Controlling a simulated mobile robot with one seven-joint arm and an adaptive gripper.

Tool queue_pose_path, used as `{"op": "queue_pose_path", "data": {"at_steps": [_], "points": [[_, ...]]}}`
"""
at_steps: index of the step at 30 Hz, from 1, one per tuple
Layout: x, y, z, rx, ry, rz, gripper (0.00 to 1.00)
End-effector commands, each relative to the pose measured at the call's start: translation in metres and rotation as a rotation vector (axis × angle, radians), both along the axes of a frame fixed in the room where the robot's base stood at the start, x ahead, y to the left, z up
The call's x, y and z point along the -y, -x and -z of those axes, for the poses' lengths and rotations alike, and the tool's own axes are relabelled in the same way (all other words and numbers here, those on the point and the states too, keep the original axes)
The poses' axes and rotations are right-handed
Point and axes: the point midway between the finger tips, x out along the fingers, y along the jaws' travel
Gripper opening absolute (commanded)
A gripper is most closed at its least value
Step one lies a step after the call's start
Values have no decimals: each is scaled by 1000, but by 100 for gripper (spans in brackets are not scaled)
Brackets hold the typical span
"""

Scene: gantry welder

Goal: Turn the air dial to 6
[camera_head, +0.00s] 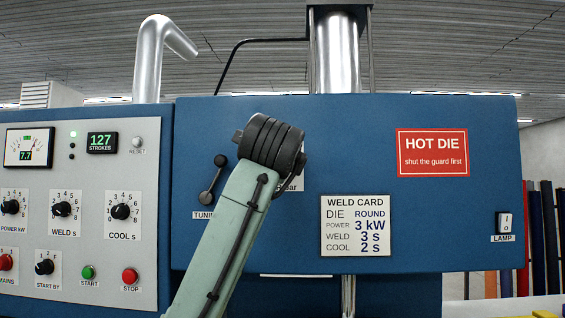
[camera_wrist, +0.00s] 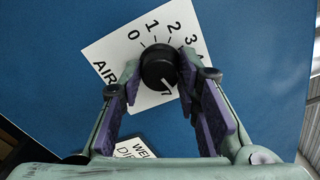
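The air dial is a round black knob (camera_wrist: 159,64) on a white scale plate (camera_wrist: 118,42) marked AIR, with numbers 0 to 3 readable and more hidden on the right. A white mark on the knob points down and slightly right in the wrist view, away from the readable numbers. My gripper (camera_wrist: 159,72) has one purple-padded finger on each side of the knob, both tips appearing to touch it. In the head view my arm (camera_head: 245,195) covers the dial; only a bit of its label ending in "bar" (camera_head: 290,187) shows.
A tuning lever (camera_head: 210,185) is just left of my wrist. A weld card (camera_head: 355,225) and a red HOT DIE sign (camera_head: 432,152) are on the blue panel to the right. A grey control panel (camera_head: 80,170) with knobs and buttons is at the left.

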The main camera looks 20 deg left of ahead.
Motion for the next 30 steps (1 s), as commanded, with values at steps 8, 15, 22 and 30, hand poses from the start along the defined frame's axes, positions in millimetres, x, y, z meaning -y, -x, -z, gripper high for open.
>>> {"op": "queue_pose_path", "data": {"at_steps": [8, 15, 22, 30], "points": [[0, 0, 0, 1, 1, 0, 49], [0, 0, 0, 1, 1, 0, 49], [5, 19, -1, 3, -1, 0, 49], [21, 74, -1, 3, -2, 0, 49]]}}
